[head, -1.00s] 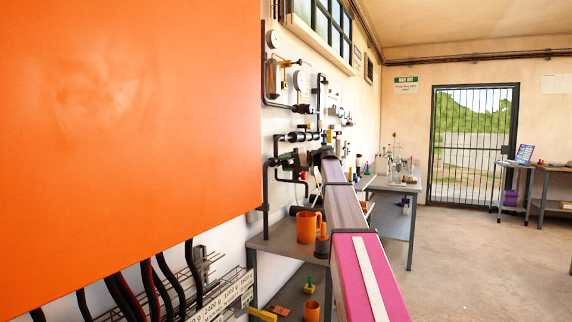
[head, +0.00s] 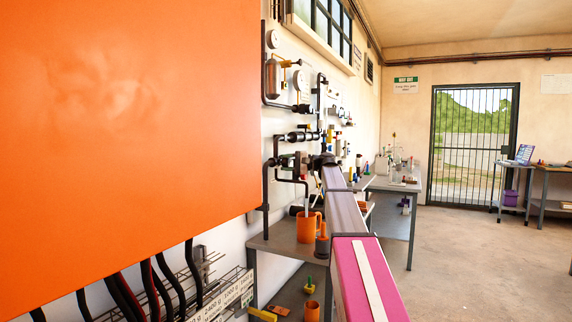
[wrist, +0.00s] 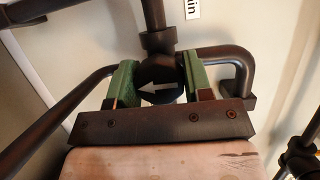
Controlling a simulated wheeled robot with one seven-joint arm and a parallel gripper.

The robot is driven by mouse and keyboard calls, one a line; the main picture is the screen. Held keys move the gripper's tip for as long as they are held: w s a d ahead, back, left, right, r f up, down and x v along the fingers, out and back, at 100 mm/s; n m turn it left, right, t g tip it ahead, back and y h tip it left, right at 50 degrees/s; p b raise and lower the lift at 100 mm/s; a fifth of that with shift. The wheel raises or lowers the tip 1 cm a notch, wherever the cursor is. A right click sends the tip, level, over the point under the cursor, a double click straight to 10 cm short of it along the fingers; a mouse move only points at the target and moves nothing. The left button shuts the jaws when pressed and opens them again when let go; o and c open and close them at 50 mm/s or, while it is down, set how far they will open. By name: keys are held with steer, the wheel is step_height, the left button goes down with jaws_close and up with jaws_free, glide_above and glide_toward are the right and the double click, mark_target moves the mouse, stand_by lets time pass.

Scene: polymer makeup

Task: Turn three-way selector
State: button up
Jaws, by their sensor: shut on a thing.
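In the wrist view, the three-way selector (wrist: 161,97) is a dark round knob with a white arrow that points left. It sits where dark pipes meet. The green fingers of my gripper (wrist: 160,82) lie on either side of the knob and are shut on it. The gripper's dark palm bar hides the knob's lower part. In the head view, my gripper is at the wall pipework beyond the end of my arm; the knob is too small to make out there.
Dark pipes (head: 267,190) with gauges run along the wall. A partly seen white label (wrist: 192,9) ends in "in". An orange jug (head: 308,230) stands on the grey bench below. A large orange panel (head: 130,110) fills the left. The floor at right is clear.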

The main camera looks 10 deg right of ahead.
steer(key=o, duration=0.9)
steer(key=shift+d, duration=0.15)
steer(key=v, duration=1)
steer(key=shift+d, duration=0.25)
steer(key=shift+s, duration=0.15)
